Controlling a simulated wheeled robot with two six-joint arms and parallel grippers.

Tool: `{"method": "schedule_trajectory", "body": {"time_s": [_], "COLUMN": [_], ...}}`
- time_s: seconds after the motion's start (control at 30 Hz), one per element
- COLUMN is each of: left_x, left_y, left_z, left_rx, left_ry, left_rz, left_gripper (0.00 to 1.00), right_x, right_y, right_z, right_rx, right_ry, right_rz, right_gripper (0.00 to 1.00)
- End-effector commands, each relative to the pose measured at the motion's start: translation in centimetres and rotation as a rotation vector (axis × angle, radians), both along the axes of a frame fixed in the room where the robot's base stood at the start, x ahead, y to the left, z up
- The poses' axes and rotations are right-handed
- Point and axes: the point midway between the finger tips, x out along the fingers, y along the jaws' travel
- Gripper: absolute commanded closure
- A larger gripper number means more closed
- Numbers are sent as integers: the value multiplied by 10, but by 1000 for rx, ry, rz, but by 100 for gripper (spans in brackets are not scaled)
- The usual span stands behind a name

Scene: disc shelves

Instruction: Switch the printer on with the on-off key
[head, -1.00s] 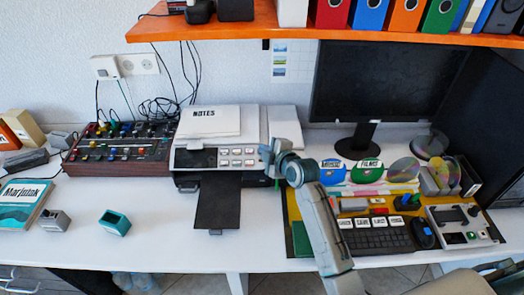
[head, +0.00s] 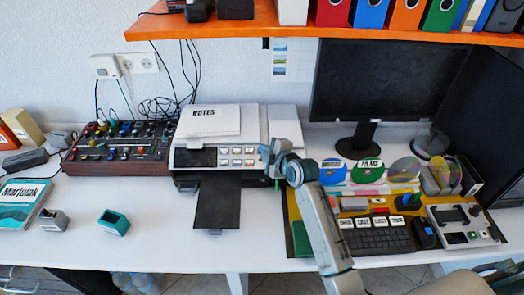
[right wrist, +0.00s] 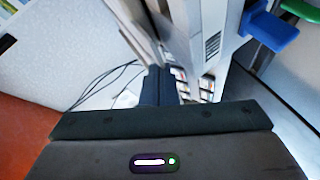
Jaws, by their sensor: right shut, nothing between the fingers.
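The printer (head: 190,158) stands at the back of the desk, with a dark display and two rows of pale keys (head: 237,155) on its front panel. I cannot tell which one is the on-off key. My right gripper (head: 269,158) is shut and empty, just right of the panel at the printer's front right. In the right wrist view, its dark fingertips (right wrist: 157,85) are close to the keys (right wrist: 206,88); I cannot tell if they touch anything. The printer's pale body (right wrist: 208,40) fills the upper middle there. My left gripper is not in view.
A dark tray (head: 217,205) juts from the printer's front. Notes (head: 209,121) lie on top. A mixer with cables (head: 120,148) stands left, and a monitor (head: 385,85) and keyboard (head: 375,236) right. An orange shelf (head: 300,28) hangs above. The desk's front left is mostly free.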

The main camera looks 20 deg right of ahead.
Motion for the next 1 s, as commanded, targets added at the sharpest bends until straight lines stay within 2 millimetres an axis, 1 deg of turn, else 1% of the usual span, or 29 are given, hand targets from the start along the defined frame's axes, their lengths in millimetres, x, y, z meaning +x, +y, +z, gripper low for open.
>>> {"method": "schedule_trajectory", "body": {"time_s": [1.0], "left_x": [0], "left_y": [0], "left_z": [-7], "left_rx": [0], "left_ry": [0], "left_rz": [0], "left_gripper": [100], "right_x": [5], "right_y": [-1], "right_z": [-8], "right_rx": [0], "right_ry": [0], "right_rz": [0], "right_gripper": [100]}}
